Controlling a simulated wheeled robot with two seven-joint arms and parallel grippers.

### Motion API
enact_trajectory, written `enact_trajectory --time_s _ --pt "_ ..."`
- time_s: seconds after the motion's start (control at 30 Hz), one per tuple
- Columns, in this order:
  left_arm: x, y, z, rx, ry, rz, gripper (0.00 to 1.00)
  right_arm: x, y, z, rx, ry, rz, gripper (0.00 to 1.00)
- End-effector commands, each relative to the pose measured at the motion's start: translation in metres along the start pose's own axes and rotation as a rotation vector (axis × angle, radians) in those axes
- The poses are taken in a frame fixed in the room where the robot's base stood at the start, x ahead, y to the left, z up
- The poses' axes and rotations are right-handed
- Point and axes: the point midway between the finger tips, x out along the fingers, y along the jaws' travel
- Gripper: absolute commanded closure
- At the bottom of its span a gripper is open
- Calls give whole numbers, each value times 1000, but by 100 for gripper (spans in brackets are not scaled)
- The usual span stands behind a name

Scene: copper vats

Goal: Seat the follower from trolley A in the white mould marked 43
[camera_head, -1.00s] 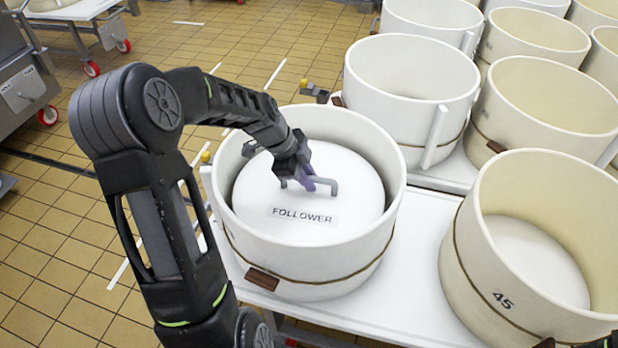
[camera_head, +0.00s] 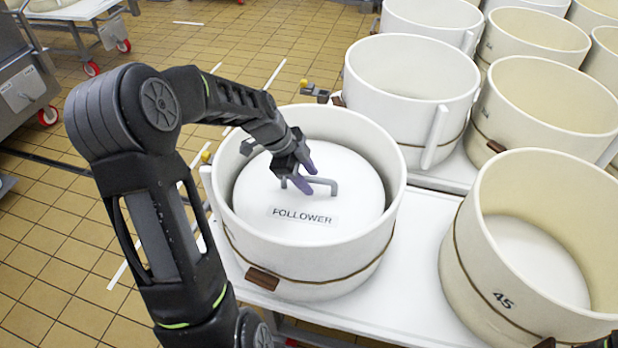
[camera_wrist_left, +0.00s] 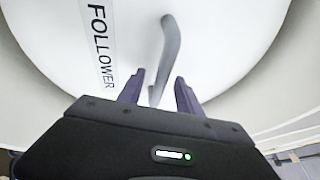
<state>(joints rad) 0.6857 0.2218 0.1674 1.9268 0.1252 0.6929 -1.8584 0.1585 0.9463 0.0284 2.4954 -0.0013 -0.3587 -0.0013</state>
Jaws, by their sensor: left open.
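The follower (camera_head: 318,215), a white disc with a grey bar handle (camera_head: 330,184) and a FOLLOWER label, lies inside a white mould (camera_head: 300,262). It sits below the mould's rim and looks level. No number shows on this mould's visible side. My left gripper (camera_head: 309,179) is open just above the handle. In the left wrist view the handle (camera_wrist_left: 168,52) runs between the two purple fingertips (camera_wrist_left: 160,88), and they do not grip it. The follower's face also fills the left wrist view (camera_wrist_left: 220,40). My right gripper is not in view.
A cream mould marked 45 (camera_head: 478,270) stands to the right on the white table (camera_head: 415,235). Several empty moulds, including a white one (camera_head: 405,115), crowd the back right. Tiled floor (camera_head: 60,230) is open to the left.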

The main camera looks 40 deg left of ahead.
Motion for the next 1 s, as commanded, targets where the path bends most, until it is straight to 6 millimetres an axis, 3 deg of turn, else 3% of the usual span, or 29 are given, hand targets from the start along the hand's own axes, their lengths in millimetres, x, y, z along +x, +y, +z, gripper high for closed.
enact_trajectory --time_s 0.43,1.0 --pt "-66 -2 0 0 0 -6 58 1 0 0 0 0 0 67" --pt "-71 -1 -1 1 0 -4 58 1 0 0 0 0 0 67"
